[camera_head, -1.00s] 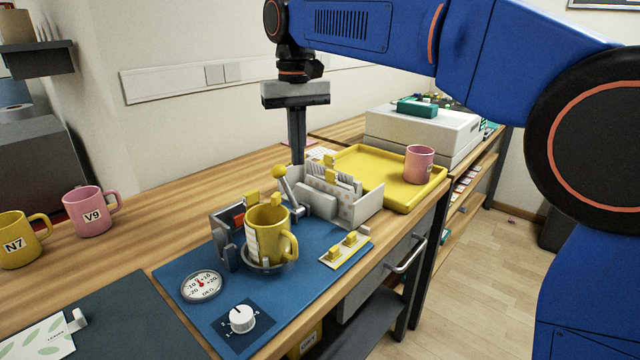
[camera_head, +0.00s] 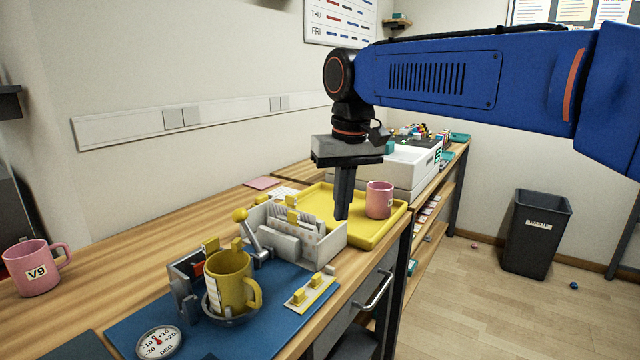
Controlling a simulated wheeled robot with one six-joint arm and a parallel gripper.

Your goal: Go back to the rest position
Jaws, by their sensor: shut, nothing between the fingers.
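My gripper (camera_head: 342,214) is shut and empty. It points down and appears in front of the yellow tray (camera_head: 395,219), beside the pink mug (camera_head: 379,200) on that tray. A yellow mug (camera_head: 231,281) stands upright in the cradle of the mug press (camera_head: 186,290) on the blue mat (camera_head: 262,338). The press lever with its yellow knob (camera_head: 240,214) stands up behind the mug. A grey rack (camera_head: 329,242) holding cards sits between the press and the tray. My arm stretches in from the upper right.
A pink mug marked V9 (camera_head: 33,268) stands on the wooden bench at far left. A round dial (camera_head: 158,343) lies on the mat front. A white box (camera_head: 412,168) stands behind the tray. A dark bin (camera_head: 536,233) stands on the open floor at right.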

